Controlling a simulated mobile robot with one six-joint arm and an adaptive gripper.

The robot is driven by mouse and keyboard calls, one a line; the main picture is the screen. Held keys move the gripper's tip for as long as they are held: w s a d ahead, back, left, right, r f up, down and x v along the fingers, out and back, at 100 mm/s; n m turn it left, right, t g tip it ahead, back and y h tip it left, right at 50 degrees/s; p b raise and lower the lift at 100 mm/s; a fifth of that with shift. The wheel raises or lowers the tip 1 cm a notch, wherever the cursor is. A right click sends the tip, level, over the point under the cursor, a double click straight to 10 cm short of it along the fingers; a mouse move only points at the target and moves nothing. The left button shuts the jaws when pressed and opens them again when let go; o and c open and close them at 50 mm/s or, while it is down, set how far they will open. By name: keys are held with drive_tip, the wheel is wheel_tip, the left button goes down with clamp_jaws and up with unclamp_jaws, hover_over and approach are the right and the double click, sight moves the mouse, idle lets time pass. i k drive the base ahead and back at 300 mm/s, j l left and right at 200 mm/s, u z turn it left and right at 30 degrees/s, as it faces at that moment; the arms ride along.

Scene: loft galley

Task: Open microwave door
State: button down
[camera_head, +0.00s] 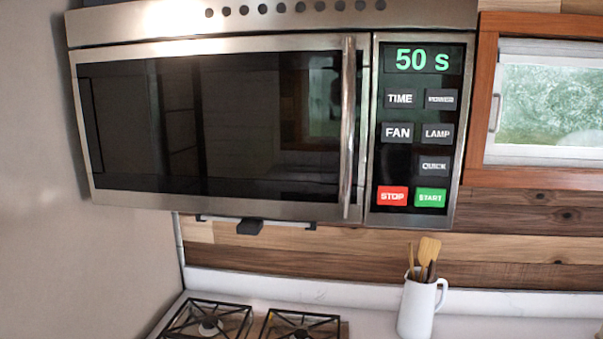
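The microwave (290,44) is a steel unit mounted high on the wall, over the stove. Its door (240,125) has a dark glass window and looks shut against the body. A vertical metal bar handle (347,128) stands at the door's right edge. To the right of the handle is the control panel (412,130), with a green display reading "50 S", several dark buttons, a red STOP and a green START. My gripper is not in view, so its state and its place relative to the handle do not show.
Below the microwave, a gas stove (208,322) with black grates sits in the white counter (372,318). A white jug (417,306) with wooden utensils stands to its right. A wood-framed window (545,105) is at the right. A plain wall (50,200) runs along the left.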

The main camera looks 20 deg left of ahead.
sight(276, 126)
drive_tip(key=u, duration=1.3)
